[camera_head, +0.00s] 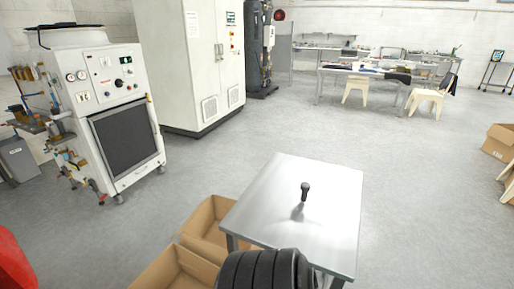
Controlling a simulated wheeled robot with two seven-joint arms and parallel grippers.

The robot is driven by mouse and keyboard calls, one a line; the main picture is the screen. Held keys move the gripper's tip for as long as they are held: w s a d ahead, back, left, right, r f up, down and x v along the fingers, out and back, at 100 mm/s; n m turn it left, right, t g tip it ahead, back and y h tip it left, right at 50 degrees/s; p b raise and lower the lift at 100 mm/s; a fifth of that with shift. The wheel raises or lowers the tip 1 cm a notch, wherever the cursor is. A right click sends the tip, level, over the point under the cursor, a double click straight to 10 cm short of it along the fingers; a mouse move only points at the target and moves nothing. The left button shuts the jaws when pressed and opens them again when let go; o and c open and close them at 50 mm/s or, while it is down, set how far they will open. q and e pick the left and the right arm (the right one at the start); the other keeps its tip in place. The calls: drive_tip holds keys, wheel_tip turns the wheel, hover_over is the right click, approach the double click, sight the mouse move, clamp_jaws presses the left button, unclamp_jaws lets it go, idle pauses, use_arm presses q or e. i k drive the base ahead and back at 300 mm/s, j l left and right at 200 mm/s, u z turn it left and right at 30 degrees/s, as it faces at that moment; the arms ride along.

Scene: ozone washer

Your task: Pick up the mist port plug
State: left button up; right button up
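The mist port plug (305,189) is a small dark piece with a wider round head and a narrower stem. It stands about upright near the middle of a metal table (332,237), with a soft shadow beside it. Neither of my grippers shows in this view, and nothing is touching the plug.
Open cardboard boxes (168,272) sit on the floor left of the table. A black ribbed shape (262,272) covers the table's near left corner. A white machine (118,120) and a tall cabinet (190,65) stand behind.

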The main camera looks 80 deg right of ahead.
sight(305, 187)
drive_tip(key=z, duration=3.05)
